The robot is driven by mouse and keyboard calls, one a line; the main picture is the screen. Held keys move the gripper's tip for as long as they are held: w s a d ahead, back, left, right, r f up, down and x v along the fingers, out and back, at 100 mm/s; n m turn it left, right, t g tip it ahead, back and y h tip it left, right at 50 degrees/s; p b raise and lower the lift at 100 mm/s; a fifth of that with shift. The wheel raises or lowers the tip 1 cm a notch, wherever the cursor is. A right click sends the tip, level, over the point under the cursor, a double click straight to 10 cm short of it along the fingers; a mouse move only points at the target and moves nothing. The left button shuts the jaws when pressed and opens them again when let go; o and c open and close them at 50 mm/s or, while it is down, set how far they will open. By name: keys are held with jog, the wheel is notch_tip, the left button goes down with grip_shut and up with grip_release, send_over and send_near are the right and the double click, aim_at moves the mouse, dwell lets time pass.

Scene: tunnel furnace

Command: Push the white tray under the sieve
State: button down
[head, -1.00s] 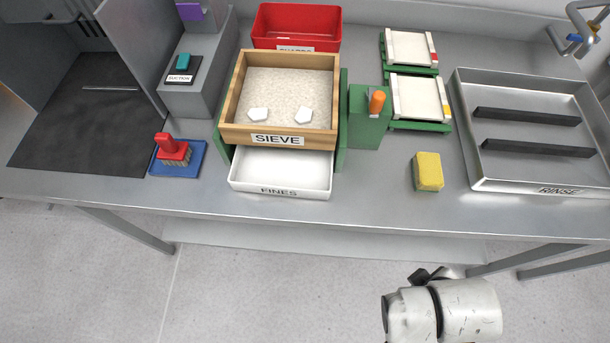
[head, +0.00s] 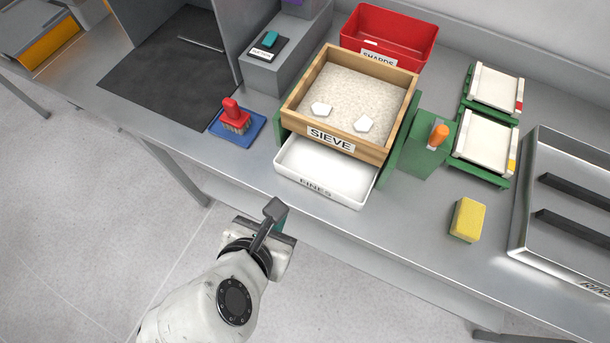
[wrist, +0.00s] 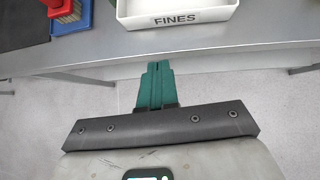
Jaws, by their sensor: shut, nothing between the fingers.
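The white tray (head: 325,178), labelled FINES, sits on the grey table below the wooden sieve (head: 345,140). Its front part sticks out from under the sieve toward the table's front edge; its back is hidden by the sieve. The sieve holds pale sand and two white pieces and rests in a green frame (head: 400,152). My gripper (head: 277,213) is in front of the table edge, apart from the tray, near its front left. In the wrist view my gripper (wrist: 156,70) has its green fingers shut and empty, pointing toward the tray (wrist: 178,12) ahead.
A red brush (head: 235,117) on a blue mat (head: 252,128) lies left of the tray. A yellow sponge (head: 467,219) lies to the right, and a green block with an orange knob (head: 438,135) stands right of the sieve. The table front before the tray is clear.

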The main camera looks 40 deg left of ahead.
jog(key=shift+n, duration=0.6)
jog(key=w+a+f, duration=0.1)
jog(key=w+f, duration=0.1)
jog(key=w+a+f, duration=0.2)
jog(key=w, duration=0.1)
jog(key=w+a+f, duration=0.2)
jog(key=shift+w+f, duration=0.15)
jog(key=shift+w, duration=0.25)
jog(key=shift+w+a, duration=0.3)
jog(key=shift+w, duration=0.35)
jog(key=shift+w, duration=0.1)
jog(key=w, duration=0.1)
jog(key=w+a+p, duration=0.1)
jog(key=w, duration=0.1)
jog(key=shift+a+p, duration=0.15)
jog(key=shift+p, duration=0.15)
jog(key=shift+w+a, duration=0.1)
jog(key=shift+w, duration=0.15)
jog(key=shift+s, duration=0.1)
